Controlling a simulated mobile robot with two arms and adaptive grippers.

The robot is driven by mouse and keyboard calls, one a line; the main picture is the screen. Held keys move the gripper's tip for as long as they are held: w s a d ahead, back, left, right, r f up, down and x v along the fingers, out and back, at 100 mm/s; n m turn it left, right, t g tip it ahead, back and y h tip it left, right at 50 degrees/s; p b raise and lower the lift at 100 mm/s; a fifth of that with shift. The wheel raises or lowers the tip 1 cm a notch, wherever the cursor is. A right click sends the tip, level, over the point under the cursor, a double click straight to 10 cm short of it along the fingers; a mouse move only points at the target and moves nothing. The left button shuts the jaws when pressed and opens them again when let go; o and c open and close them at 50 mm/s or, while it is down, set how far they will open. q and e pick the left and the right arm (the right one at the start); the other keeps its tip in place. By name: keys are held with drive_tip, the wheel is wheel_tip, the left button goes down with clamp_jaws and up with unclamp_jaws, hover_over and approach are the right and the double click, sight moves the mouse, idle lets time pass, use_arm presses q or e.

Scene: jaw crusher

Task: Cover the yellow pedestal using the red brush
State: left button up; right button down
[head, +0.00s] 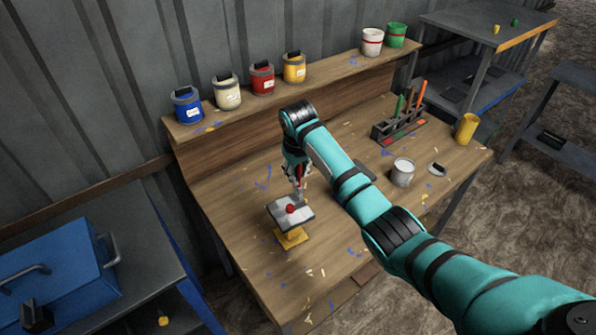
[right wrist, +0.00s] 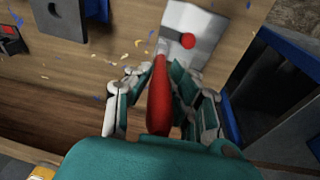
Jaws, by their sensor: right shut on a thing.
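The yellow pedestal (head: 292,238) stands near the front left of the wooden workbench. A grey and white plate (head: 279,218) sits on top of it, with a round red spot or knob (head: 290,209) on it. My right gripper (head: 297,172) is above the plate's back edge, shut on the red brush. In the right wrist view the red brush's handle (right wrist: 158,105) lies between the fingers, its tip pointing at the white plate (right wrist: 183,17). I cannot tell whether the tip touches the plate. My left gripper is not in view.
Paint cans, including a blue one (head: 188,106) and a red one (head: 262,79), line the back shelf. A brush rack (head: 398,127), an open white can (head: 402,174) and a yellow cup (head: 466,129) stand on the bench's right. The bench's front left is mostly clear.

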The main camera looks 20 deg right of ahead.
drive_tip(key=shift+f, duration=0.5)
idle(0.3)
drive_tip(key=shift+s, duration=0.1)
drive_tip(key=shift+s+d+r, duration=0.1)
drive_tip(key=shift+s+d, duration=0.1)
drive_tip(key=shift+s, duration=0.45)
drive_tip(key=shift+w+a+b, duration=0.2)
drive_tip(key=shift+w+b, duration=0.25)
drive_tip(key=shift+w, duration=0.35)
idle(0.8)
drive_tip(key=shift+r+p, duration=0.7)
drive_tip(key=shift+r, duration=1.7)
